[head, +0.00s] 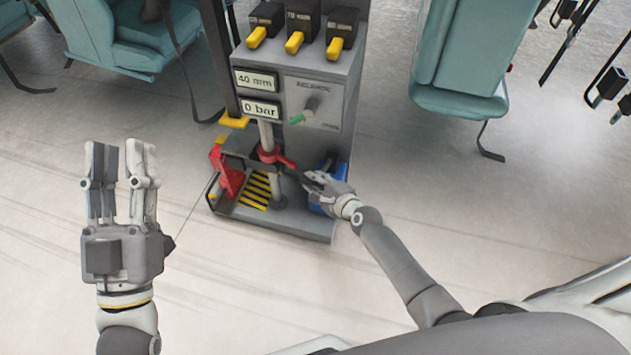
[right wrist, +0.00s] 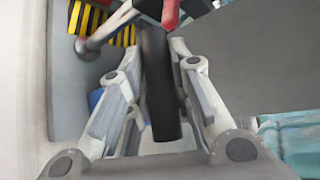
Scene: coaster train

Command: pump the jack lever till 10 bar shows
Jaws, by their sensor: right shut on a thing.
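A grey jack stand (head: 318,72) stands in the middle of the head view. Its lower display (head: 261,109) reads 0 bar, and the display above it (head: 255,81) reads 40 mm. The jack lever has a red part (head: 272,156) by the grey post and a black grip (right wrist: 160,85), which shows in the right wrist view. My right gripper (head: 310,181) is shut on the lever, its fingers on both sides of the black grip. My left gripper (head: 122,160) is raised at the left, fingers upright and apart, holding nothing.
Several black blocks with yellow tabs (head: 295,42) sit on top of the stand. A knob with a green tip (head: 305,112) is on its panel. A red part (head: 228,175) and a blue part (head: 326,190) flank the striped base. Teal seats (head: 470,60) stand behind; the front floor is clear.

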